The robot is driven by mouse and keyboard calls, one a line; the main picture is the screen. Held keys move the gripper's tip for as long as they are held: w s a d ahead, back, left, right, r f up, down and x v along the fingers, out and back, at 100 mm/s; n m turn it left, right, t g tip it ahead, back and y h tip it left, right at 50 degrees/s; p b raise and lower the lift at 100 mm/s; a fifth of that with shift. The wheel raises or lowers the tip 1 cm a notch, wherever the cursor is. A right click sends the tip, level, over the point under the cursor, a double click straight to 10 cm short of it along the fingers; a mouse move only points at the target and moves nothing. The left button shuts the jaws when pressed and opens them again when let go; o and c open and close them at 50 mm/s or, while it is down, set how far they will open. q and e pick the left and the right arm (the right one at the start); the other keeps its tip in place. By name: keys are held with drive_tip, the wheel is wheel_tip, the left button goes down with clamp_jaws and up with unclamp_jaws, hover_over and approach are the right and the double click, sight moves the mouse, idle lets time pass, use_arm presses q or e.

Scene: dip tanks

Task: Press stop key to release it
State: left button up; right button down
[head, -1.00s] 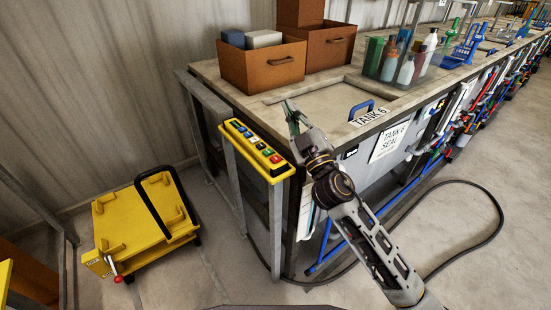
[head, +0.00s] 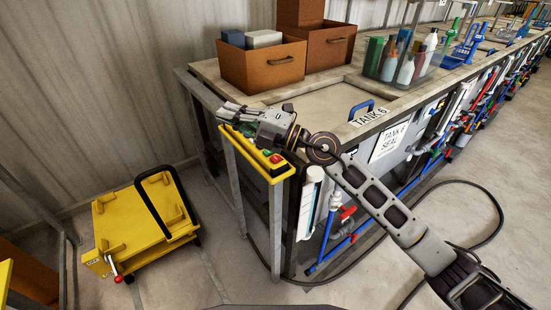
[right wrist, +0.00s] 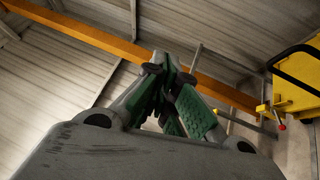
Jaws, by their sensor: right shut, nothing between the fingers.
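The yellow key panel (head: 282,171) stands on a grey post at the left corner of the tank bench. A red key (head: 275,158) shows near the panel's front end; its label is too small to read. Most other keys are hidden behind my right gripper (head: 224,112). That gripper is shut and empty, lying over the panel's far part with its fingertips pointing left. I cannot tell whether it touches a key. In the right wrist view, its green-padded fingers (right wrist: 170,80) meet at the tips. My left gripper is not in view.
The bench holds brown boxes (head: 262,66) and a clear bin of bottles (head: 392,66). A blue handle (head: 361,110) is on the Tank 6 lid. A yellow cart (head: 145,222) stands on the floor at left. A dark hose (head: 497,205) lies on the floor at right.

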drive_tip(key=w+f+n+g+h, duration=0.2)
drive_tip(key=w+f+n+h, duration=0.15)
drive_tip(key=f+h, duration=0.3)
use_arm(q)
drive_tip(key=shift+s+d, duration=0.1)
use_arm(e)
drive_tip(key=w+d+f+m+t+h, duration=0.1)
drive_tip(key=w+d+f+t+h, duration=0.1)
drive_tip(key=w+d+h, duration=0.5)
drive_tip(key=d, duration=0.4)
drive_tip(key=shift+w+t, duration=0.3)
drive_tip(key=shift+f, duration=0.2)
hover_over(278, 157)
drive_tip(key=shift+w+f+b, duration=0.1)
drive_tip(key=shift+f+b, duration=0.35)
drive_tip(key=shift+f, duration=2.65)
drive_tip(key=shift+f+b, duration=0.45)
drive_tip(key=shift+b, duration=0.05)
drive_tip(key=shift+f+b, duration=0.65)
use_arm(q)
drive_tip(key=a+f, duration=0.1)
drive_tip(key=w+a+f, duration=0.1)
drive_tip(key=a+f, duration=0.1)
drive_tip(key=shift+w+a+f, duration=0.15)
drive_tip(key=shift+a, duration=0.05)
use_arm(e)
drive_tip(key=shift+f, duration=0.15)
